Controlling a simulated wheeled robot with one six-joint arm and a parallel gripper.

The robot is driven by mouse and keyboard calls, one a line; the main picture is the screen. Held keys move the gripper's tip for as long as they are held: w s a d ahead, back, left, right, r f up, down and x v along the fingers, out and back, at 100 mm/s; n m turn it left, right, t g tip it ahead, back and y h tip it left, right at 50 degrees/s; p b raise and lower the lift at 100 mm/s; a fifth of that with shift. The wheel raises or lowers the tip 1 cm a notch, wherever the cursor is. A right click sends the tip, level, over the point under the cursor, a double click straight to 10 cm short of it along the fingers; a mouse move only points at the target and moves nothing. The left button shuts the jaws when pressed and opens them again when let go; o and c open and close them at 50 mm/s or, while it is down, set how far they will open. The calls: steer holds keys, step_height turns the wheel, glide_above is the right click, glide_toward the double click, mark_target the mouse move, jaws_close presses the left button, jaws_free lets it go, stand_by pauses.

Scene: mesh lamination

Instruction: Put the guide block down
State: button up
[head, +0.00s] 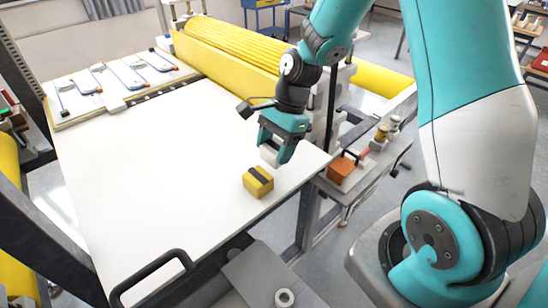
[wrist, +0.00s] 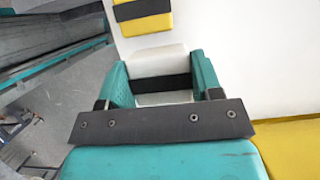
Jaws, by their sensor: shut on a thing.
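The guide block, a white block with a black band (head: 269,154), is between the fingers of my gripper (head: 277,146) over the right part of the white table (head: 150,170). In the wrist view the white block (wrist: 160,58) sits between both teal fingers of my gripper (wrist: 162,80), which is shut on it. The fingers hide its sides. I cannot tell whether its underside touches the table. A yellow block with a black stripe (head: 258,183) stands on the table just in front of my gripper. It also shows at the top of the wrist view (wrist: 143,16), apart from the held block.
A ribbed yellow roll (head: 225,48) lies behind the table. A rack with several white-handled tools (head: 120,78) is at the back left. An orange block (head: 342,168) sits on a side shelf beyond the right edge. The table's middle and left are clear.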

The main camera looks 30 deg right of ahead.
steer(key=shift+f+p, duration=0.3)
steer(key=shift+f, duration=1.7)
steer(key=shift+f, duration=0.15)
steer(key=o, duration=1)
